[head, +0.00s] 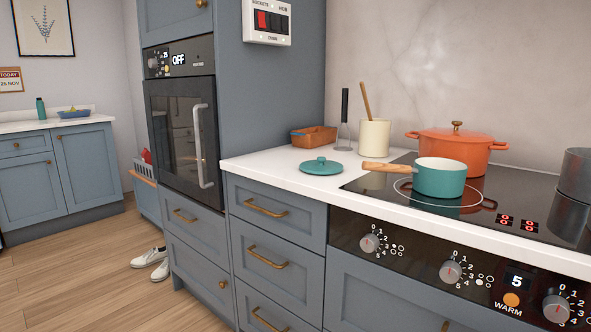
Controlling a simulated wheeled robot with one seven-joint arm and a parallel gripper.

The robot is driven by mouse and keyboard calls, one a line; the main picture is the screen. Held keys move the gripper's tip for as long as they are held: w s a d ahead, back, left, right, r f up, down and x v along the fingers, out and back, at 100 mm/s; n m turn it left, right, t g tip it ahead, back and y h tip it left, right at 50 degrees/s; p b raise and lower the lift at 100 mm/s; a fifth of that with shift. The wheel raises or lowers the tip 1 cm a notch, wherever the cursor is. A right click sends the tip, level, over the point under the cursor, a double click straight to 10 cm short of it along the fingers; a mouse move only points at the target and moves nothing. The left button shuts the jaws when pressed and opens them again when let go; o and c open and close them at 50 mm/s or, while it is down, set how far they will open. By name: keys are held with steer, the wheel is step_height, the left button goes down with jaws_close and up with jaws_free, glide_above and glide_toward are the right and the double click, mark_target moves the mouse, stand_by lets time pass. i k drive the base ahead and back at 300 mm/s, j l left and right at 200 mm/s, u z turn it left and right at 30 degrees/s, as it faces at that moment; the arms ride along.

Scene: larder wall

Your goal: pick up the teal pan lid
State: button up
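The teal pan lid (321,167) lies flat on the white worktop (262,162), knob upward, left of the hob. The teal saucepan (440,178) with a wooden handle stands on the hob just right of the lid, and its handle points left toward the lid. My gripper is not in view.
An orange lidded pot (458,145) stands at the back of the hob (515,195). A utensil crock (374,138), a whisk-like tool (344,120) and an orange-brown dish (313,136) stand behind the lid. A tall oven (184,125) stands left. White shoes (150,260) lie on the floor.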

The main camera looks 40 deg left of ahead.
mark_target(320, 166)
steer(key=u, duration=1.4)
steer(key=k+j, duration=0.05)
